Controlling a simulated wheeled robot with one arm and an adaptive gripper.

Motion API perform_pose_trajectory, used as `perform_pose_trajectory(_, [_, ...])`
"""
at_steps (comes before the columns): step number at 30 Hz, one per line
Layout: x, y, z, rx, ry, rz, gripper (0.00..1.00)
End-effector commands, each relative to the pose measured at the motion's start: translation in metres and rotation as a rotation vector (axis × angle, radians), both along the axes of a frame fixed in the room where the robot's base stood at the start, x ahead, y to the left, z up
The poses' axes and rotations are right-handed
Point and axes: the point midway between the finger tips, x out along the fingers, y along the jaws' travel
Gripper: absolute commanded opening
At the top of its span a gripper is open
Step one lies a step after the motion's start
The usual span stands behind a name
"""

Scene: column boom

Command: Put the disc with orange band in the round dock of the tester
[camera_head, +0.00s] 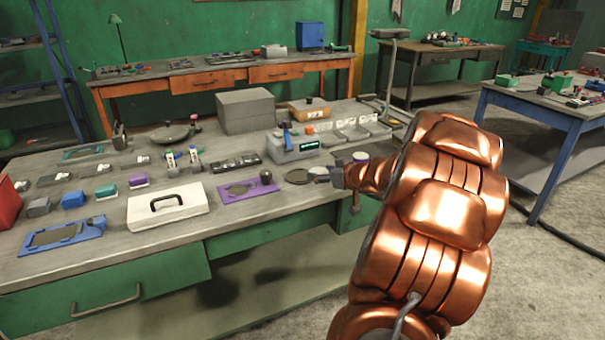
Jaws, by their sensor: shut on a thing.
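My gripper (325,175) is low over the front right of the workbench, small in view and partly behind my copper arm. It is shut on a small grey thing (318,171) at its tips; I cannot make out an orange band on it. A grey device with a green display (292,147) and a blue lever, which looks like the tester, stands just behind and left of my gripper. A dark round plate (296,177) lies on the bench in front of it, left of the gripper. I cannot tell whether this is the round dock.
A purple plate with a round recess and black knob (236,190) lies to the left, beside a white case (168,205). A grey box (245,110) and several small bins (350,127) stand farther back.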

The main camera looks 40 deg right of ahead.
Motion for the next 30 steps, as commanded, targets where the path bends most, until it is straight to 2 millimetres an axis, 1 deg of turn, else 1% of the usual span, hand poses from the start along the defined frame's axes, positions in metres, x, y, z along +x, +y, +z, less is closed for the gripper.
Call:
perform_pose_trajectory(1, [0.011, -0.001, 0.000, -0.001, -0.003, 0.004, 0.09])
perform_pose_trajectory(9, [0.058, -0.010, -0.004, -0.002, -0.003, 0.004, 0.09])
perform_pose_trajectory(15, [0.089, -0.016, -0.008, 0.000, -0.001, 0.001, 0.09])
perform_pose_trajectory(19, [0.098, -0.019, -0.008, -0.002, -0.002, -0.001, 0.09])
perform_pose_trajectory(23, [0.099, -0.019, -0.011, -0.001, -0.002, -0.001, 0.09])
perform_pose_trajectory(26, [0.099, -0.018, -0.019, 0.001, -0.001, 0.000, 0.09])
perform_pose_trajectory(30, [0.100, -0.018, -0.034, 0.003, -0.002, 0.000, 0.09])
